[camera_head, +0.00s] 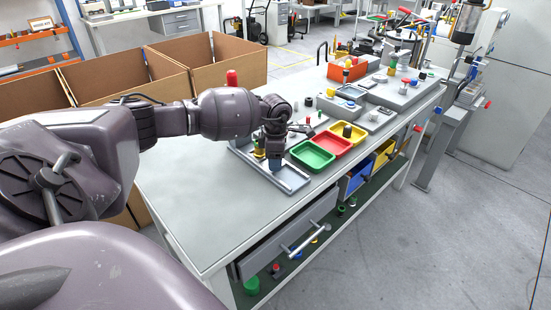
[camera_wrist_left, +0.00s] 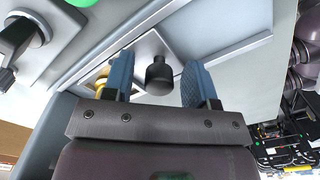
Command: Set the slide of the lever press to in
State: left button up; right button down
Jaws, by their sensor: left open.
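My left gripper (camera_head: 276,160) is over the left front part of the bench, at a grey fixture with a raised rim (camera_head: 292,181). I take this fixture to be the lever press; my arm hides much of it. A red knob (camera_head: 231,77) shows above my forearm, perhaps the end of its lever. In the left wrist view the two blue fingers of the gripper (camera_wrist_left: 158,64) are apart. A black knob (camera_wrist_left: 159,78), possibly the slide's, shows between them, with gaps on both sides. A brass part (camera_wrist_left: 102,77) is beside one finger. My right gripper is out of view.
A green bin (camera_head: 312,155), a red bin (camera_head: 331,143) and a yellow bin (camera_head: 350,132) stand right of the fixture. Other devices crowd the bench farther back. Cardboard boxes (camera_head: 165,70) stand behind it. The near left bench top (camera_head: 190,205) is clear.

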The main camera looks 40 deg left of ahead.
pick_arm(q)
notch_tip(320, 180, up, 11)
jog(key=shift+f+p, duration=0.1)
jog(key=shift+p, duration=0.5)
jog(key=shift+w, duration=0.1)
